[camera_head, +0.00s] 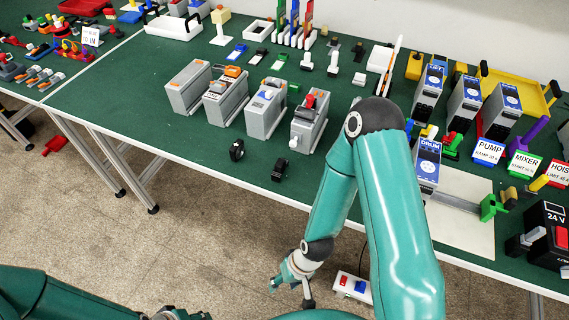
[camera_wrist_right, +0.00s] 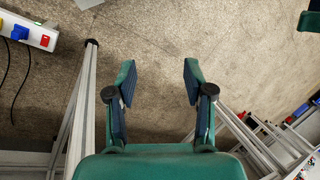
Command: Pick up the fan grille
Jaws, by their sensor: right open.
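I cannot single out the fan grille with certainty. Two small dark parts lie near the front edge of the green table: a black ring-like part (camera_head: 236,149) and a black block-like part (camera_head: 279,169). My right gripper (camera_head: 289,290) hangs in front of the table, over the floor and apart from both parts. In the right wrist view it (camera_wrist_right: 159,78) is open, with bare floor between its fingers and nothing held.
Several grey starter units (camera_head: 265,108) stand behind the small parts. My right arm covers part of the table at centre right. A white power strip (camera_head: 352,288) with coloured plugs lies on the floor. Table legs (camera_wrist_right: 78,110) flank the open gripper.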

